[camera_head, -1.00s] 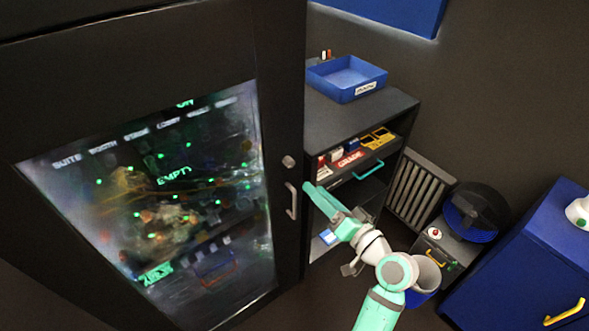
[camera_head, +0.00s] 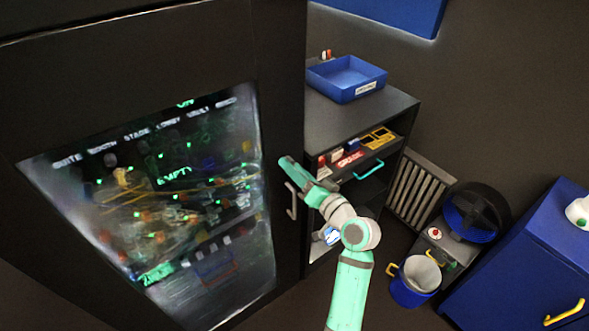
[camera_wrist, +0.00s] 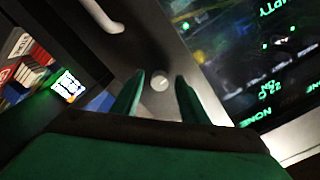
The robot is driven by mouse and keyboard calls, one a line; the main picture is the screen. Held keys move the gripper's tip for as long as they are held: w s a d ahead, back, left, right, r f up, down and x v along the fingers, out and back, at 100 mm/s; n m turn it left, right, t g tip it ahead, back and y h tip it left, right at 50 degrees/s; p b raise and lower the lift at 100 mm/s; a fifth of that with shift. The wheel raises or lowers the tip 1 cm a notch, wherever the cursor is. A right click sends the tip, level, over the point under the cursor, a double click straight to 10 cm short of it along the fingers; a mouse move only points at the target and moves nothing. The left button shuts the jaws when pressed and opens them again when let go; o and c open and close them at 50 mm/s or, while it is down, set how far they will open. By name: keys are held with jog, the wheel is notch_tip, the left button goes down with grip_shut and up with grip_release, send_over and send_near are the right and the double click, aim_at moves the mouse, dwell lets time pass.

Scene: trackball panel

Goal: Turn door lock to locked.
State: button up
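The door lock is a small round grey knob (camera_wrist: 160,83) on the dark door frame (camera_head: 277,110). In the wrist view it shows between and beyond my fingertips. My gripper (camera_wrist: 160,75) is open, one finger on each side of the knob in that picture, with nothing held. I cannot tell whether the fingers touch it or how far off it is. In the head view my gripper (camera_head: 284,161) covers the knob's place, just above the door's pale handle (camera_head: 291,201). The handle also shows in the wrist view (camera_wrist: 100,15). The lock's turn angle cannot be read.
The door has a display panel (camera_head: 170,200) with green lights and text. Right of it stands a dark shelf unit (camera_head: 335,115) with a blue tray (camera_head: 346,78) on top. A blue bucket (camera_head: 413,283), a radiator (camera_head: 418,190) and a blue cabinet (camera_head: 540,250) are farther right.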

grip_shut()
jog(key=shift+n, duration=0.4)
jog(key=n, duration=0.3)
jog(key=shift+n, duration=0.3)
jog(key=n, duration=0.4)
jog(key=shift+w+d+f+n, duration=0.1)
jog(key=shift+n, duration=0.2)
jog(key=n, duration=0.4)
jog(key=shift+d, duration=0.1)
jog(key=shift+n, duration=2.4)
